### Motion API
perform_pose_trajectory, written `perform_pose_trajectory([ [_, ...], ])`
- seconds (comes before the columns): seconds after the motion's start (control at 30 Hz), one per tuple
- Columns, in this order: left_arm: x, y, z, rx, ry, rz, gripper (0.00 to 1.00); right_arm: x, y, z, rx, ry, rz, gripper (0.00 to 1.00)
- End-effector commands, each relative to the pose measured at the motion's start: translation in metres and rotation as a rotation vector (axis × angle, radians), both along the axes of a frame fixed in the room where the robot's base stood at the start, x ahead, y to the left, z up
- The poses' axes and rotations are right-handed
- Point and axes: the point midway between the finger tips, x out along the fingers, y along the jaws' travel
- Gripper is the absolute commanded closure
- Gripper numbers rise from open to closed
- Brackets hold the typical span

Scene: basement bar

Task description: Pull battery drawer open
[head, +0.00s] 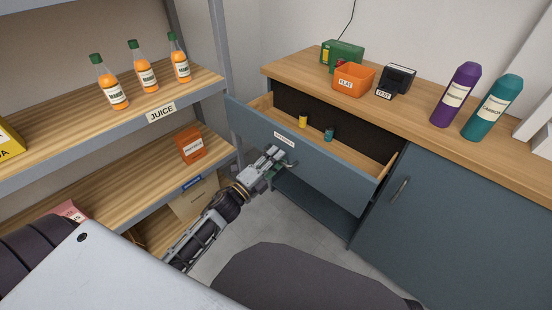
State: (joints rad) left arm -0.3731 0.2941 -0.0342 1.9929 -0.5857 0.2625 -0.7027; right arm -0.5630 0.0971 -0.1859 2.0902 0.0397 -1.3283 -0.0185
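The battery drawer (325,172) is a blue-grey front with a small white label, under the wooden counter. It stands pulled out, and its inside shows. A yellow battery (303,121) and a teal battery (329,133) stand upright inside it. My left gripper (283,162) is at the drawer's front face, below the label, at the handle (291,164). The fingers overlap the handle, and I cannot tell whether they are closed on it. My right gripper is not in view.
The counter (420,115) holds an orange FLAT bin (353,79), a black tester (396,80), a green charger (342,55) and two bottles. A closed cabinet door (440,220) is at the right. A shelf (60,140) with juice bottles stands left. Grey floor (300,225) shows below the drawer.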

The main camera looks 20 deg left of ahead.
Motion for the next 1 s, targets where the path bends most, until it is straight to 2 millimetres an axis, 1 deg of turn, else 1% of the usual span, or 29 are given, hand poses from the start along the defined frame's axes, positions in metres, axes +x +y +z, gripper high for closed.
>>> perform_pose_trajectory([
  [0.27, -0.016, 0.006, -0.004, -0.001, 0.004, 0.001, 0.68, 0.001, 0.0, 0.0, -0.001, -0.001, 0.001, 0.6],
  [1.0, -0.076, 0.028, -0.017, 0.0, 0.003, 0.002, 0.68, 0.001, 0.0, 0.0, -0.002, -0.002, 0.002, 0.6],
])
